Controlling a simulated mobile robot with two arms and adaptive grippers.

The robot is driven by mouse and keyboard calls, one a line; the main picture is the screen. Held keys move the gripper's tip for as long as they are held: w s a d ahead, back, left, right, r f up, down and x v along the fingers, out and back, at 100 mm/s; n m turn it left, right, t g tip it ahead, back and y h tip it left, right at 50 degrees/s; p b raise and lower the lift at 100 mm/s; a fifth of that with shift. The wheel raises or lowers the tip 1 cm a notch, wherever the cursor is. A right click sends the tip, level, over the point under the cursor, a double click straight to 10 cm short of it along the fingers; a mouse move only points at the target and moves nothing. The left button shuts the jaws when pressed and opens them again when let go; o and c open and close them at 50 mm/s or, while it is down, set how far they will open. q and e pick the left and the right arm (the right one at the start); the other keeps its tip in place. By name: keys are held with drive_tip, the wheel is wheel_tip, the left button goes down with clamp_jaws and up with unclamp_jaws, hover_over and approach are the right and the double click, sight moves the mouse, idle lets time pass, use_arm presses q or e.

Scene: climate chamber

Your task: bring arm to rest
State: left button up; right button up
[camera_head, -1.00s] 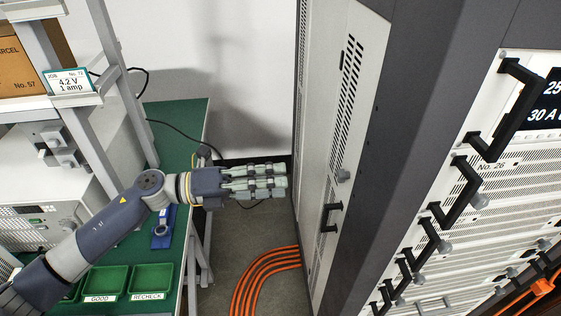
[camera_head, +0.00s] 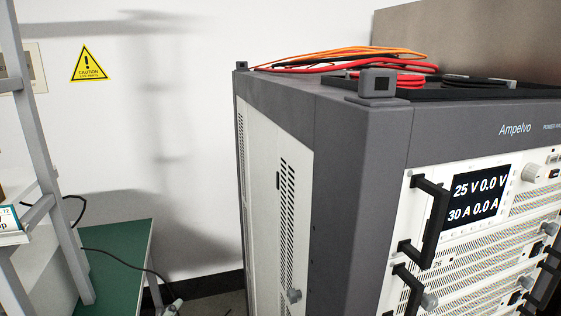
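Neither of my arms nor grippers shows in the head view now. The view looks level across the top of a grey power cabinet (camera_head: 352,160) on the right. Its front carries black handles and a dark display (camera_head: 475,200) reading 25 V 0.0 V and 30 A 0.0 A.
A green-topped bench (camera_head: 122,255) with a grey upright frame (camera_head: 42,140) stands at the left. A dark cable lies over the bench. Orange and red cables (camera_head: 345,60) lie on top of the cabinet. A yellow caution sign (camera_head: 88,64) is on the white wall behind.

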use_arm(q)
drive_tip(key=s+f+n+g+y, duration=0.1)
drive_tip(key=s+f+n+g, duration=0.4)
drive_tip(key=s+f, duration=0.55)
drive_tip(key=s+f+n+g+y, duration=0.1)
drive_tip(key=s+f+n+g, duration=0.2)
drive_tip(key=s+f+g, duration=0.8)
drive_tip(key=s+f+t, duration=0.1)
drive_tip(key=s+f, duration=0.2)
drive_tip(key=f, duration=0.9)
drive_tip(key=s+f+t, duration=0.1)
drive_tip(key=s+f, duration=0.3)
drive_tip(key=f, duration=0.7)
drive_tip(key=s+a+f+g, duration=0.1)
drive_tip(key=s+a+f, duration=0.1)
drive_tip(key=s+f, duration=1.3)
drive_tip(key=shift+s+a+g, duration=0.3)
drive_tip(key=shift+s+a, duration=0.1)
